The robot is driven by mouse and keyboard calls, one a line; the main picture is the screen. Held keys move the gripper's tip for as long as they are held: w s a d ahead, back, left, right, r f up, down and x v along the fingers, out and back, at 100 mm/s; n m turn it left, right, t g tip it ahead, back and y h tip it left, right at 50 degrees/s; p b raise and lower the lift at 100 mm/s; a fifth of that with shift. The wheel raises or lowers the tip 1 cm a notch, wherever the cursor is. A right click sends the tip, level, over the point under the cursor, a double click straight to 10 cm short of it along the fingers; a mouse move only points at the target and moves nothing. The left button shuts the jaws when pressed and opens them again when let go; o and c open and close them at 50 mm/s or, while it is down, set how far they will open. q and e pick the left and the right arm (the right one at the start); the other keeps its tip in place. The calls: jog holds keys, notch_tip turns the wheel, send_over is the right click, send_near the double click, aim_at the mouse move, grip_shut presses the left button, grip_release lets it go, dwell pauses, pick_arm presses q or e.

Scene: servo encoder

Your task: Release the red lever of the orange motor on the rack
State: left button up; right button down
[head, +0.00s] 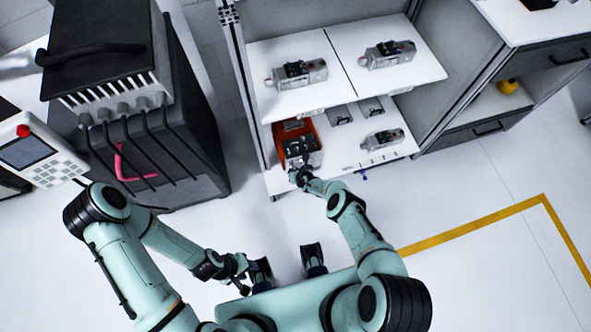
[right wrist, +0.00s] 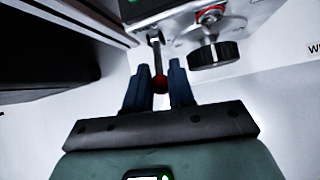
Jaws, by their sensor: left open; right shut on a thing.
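The orange motor (head: 281,129) sits at the left end of the lower rack shelf, with dark parts on its front. In the right wrist view, a thin metal lever with a red ball end (right wrist: 160,84) hangs from the grey unit above. My right gripper (head: 298,176) is at the motor's front edge. In the right wrist view its two dark fingers (right wrist: 160,90) are shut on the red lever's end, one on each side. My left gripper (head: 243,284) is open and empty, low near my body, away from the rack. The lever is too small to make out in the head view.
Two grey motors (head: 299,74) and (head: 388,54) lie on the upper shelf (head: 347,95), and another (head: 383,139) on the lower shelf. A black knob (right wrist: 214,54) is right of the lever. A dark cabinet (head: 180,165) with cables stands left. The floor in front is clear.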

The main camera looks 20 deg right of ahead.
jog(key=shift+w+r+p, duration=0.3)
jog(key=shift+w+r, duration=0.05)
jog(key=shift+r, duration=0.1)
jog(key=shift+w+r+g, duration=0.15)
jog(key=shift+r+g, duration=0.05)
jog(key=shift+g, duration=0.2)
jog(key=shift+w+r, duration=0.1)
jog(key=shift+w, duration=0.05)
jog(key=c, duration=1.1)
grip_release()
jog(key=shift+c, duration=0.2)
jog(key=shift+o, duration=0.5)
jog(key=shift+s, duration=0.25)
jog(key=shift+p, duration=0.35)
